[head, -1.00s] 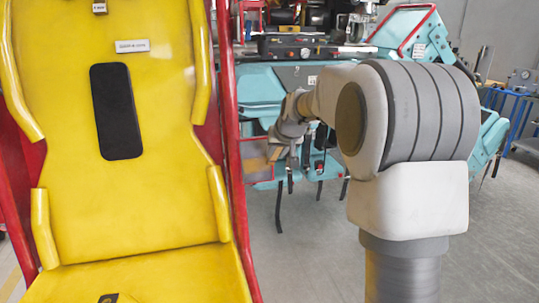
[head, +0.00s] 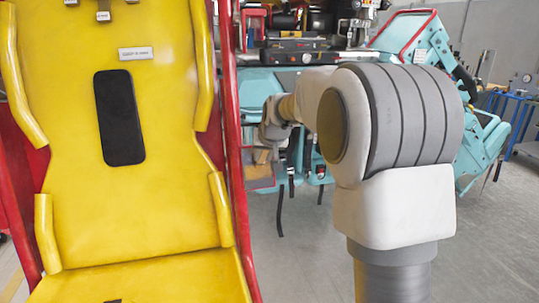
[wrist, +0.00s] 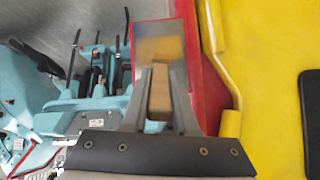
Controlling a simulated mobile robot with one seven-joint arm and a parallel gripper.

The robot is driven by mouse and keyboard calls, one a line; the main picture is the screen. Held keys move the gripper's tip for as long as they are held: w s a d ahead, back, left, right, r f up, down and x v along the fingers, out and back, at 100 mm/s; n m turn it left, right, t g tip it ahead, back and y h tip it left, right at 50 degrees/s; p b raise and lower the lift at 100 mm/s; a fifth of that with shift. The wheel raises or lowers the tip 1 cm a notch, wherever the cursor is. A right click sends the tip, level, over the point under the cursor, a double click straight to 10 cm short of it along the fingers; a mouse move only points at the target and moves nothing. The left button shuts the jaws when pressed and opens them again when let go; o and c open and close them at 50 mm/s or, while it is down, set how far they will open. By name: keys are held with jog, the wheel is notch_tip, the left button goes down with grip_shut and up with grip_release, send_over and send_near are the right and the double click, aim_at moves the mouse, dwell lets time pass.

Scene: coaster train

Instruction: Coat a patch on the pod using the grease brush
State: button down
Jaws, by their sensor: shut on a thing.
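My gripper (wrist: 161,84) is shut on a tan, block-like piece, which I take to be the grease brush (wrist: 160,98). Its bristles cannot be made out. In the head view my gripper (head: 261,158) is small and partly blurred, just right of the red frame. The yellow seat shell (head: 165,205), which may be the pod, fills the left of the head view, with a black pad (head: 119,117) on its back. It also shows at the right of the wrist view (wrist: 268,75). The gripper is beside the shell, apart from its yellow face. No grease patch can be made out.
A red frame post (head: 232,140) runs along the shell's right edge. A red-edged greyish panel (wrist: 160,45) lies beyond my fingertips. Teal machinery (head: 425,45) with dark hanging straps stands behind. The grey floor (head: 300,240) is clear at the front right.

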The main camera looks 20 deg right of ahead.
jog(key=shift+a+r+p, duration=0.6)
jog(key=shift+a+r, duration=0.15)
jog(key=shift+a, duration=1.35)
jog(key=d+b, duration=0.1)
jog(key=d, duration=0.7)
jog(key=shift+d, duration=0.2)
jog(key=shift+w, duration=0.1)
jog(key=s+r+b, duration=0.1)
jog(key=s+b, duration=0.2)
jog(key=s, duration=0.3)
jog(key=shift+r, duration=0.2)
jog(key=s, duration=0.1)
jog(key=s+b, duration=0.1)
jog(key=shift+s+r, duration=0.35)
jog(key=shift+s, duration=0.05)
